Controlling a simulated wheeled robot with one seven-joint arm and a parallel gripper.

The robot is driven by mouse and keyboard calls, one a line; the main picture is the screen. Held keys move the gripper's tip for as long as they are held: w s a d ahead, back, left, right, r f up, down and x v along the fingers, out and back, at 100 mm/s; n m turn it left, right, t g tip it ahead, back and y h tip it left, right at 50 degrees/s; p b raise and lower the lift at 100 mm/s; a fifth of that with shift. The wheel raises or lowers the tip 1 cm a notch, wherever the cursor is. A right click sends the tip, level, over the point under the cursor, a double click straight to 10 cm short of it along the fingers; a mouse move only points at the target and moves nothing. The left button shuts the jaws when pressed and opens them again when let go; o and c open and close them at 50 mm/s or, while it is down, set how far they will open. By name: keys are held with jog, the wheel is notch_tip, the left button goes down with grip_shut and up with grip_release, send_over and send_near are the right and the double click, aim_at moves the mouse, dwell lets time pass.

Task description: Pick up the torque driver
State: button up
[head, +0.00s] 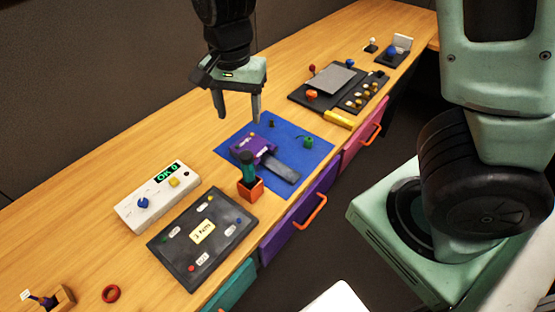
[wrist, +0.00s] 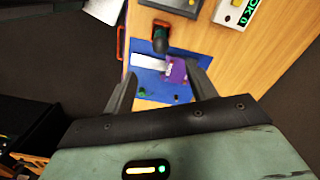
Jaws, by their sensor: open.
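A tool with a dark green and black handle, which looks like the torque driver (head: 247,165), stands upright in a small orange holder (head: 250,190) at the front edge of the blue mat. In the wrist view the driver (wrist: 160,42) shows end-on beyond the fingertips, above the grey bar. My gripper (head: 238,117) is open and empty, with its fingers pointing down. It hangs above the back of the blue mat, behind the driver and apart from it. The driver's lower end is hidden in the holder.
A purple device (head: 252,145) with a grey bar (head: 281,171) and a green part (head: 308,142) lie on the blue mat (head: 310,165). A dark panel (head: 180,252) and a white box (head: 135,212) are to the left. Black trays (head: 300,97) are at the back right.

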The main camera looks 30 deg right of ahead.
aim_at(247, 162)
jog(key=f, duration=1.1)
jog(key=shift+w+d+f, duration=0.1)
jog(key=shift+d+f, duration=0.1)
jog(key=shift+d, duration=0.05)
jog(key=shift+w+f+p, duration=0.15)
jog(key=shift+f+p, duration=0.55)
jog(key=shift+f, duration=2.3)
jog(key=c, duration=1.1)
